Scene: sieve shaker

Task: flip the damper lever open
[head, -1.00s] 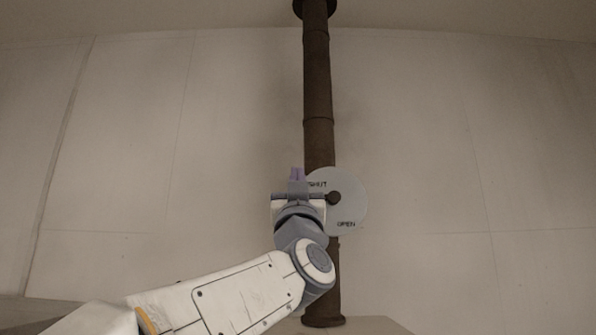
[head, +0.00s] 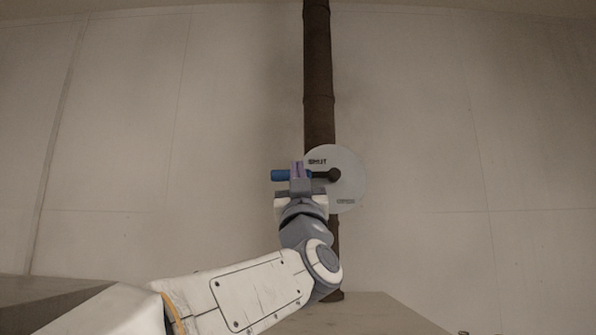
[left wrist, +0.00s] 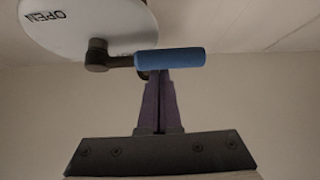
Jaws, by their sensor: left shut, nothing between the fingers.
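The damper lever has a blue grip (head: 281,175) on a dark arm that runs left from a hub on a round pale plate (head: 352,168). The plate is marked SHUT at the upper left and OPEN at the lower right. The lever lies about level, pointing left. My left gripper (head: 297,168) is shut and empty, and in the head view its fingers overlap the lever. In the left wrist view the blue grip (left wrist: 170,58) lies across the fingertips (left wrist: 160,75), at or just beyond them; I cannot tell if they touch. My right gripper is not in view.
A dark brown vertical pipe (head: 318,80) stands behind the plate against a pale panelled wall (head: 450,110). A flat light surface (head: 375,312) lies at the bottom. The wall to both sides is clear.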

